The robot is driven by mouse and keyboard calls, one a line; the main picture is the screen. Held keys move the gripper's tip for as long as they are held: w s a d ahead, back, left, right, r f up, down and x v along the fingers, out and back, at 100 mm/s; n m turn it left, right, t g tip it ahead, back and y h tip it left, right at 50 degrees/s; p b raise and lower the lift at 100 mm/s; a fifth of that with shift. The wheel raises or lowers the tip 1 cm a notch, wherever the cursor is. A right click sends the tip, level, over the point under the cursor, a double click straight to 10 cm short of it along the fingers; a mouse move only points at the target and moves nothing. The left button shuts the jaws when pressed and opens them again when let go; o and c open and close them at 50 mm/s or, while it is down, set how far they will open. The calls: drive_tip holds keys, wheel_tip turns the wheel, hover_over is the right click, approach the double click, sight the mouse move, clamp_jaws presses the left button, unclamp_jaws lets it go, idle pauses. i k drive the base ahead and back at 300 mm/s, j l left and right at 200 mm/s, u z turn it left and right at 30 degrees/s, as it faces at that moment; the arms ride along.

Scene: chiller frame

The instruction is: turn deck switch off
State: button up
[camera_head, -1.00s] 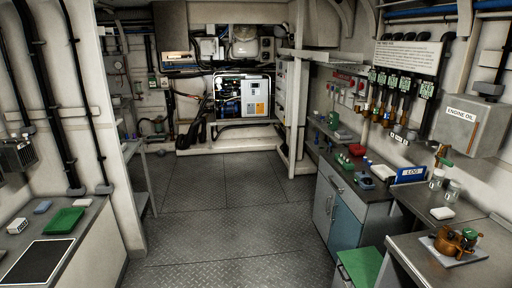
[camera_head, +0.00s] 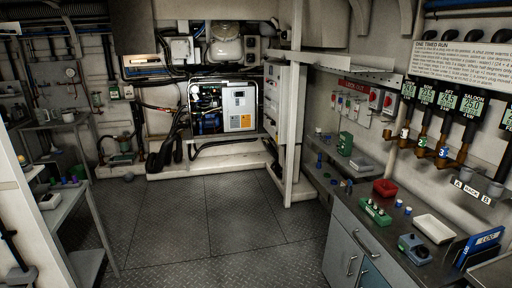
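No label reading "deck" can be made out, so I cannot tell which control is the deck switch. On the right wall, under a red sign (camera_head: 358,87), is a row of small white switch boxes. Two of them, a red switch (camera_head: 373,97) and another red switch (camera_head: 388,101), have red fronts. Their positions are too small to read. Several green display units (camera_head: 445,101) with pipes and numbered tags hang further right; one label reads "SALOON". My gripper is not in view.
A shelf unit (camera_head: 62,206) stands left. The metal floor (camera_head: 205,225) between is clear.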

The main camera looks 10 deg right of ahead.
sight(373, 96)
drive_tip(key=i+j+z, duration=0.15)
drive_tip(key=i+z, duration=0.3)
drive_tip(key=i+j+z, duration=0.4)
drive_tip(key=i, duration=0.2)
drive_tip(key=i+j+z, duration=0.55)
drive_tip(key=i+j, duration=0.7)
drive_tip(key=j, duration=0.15)
drive_tip(key=z, duration=0.05)
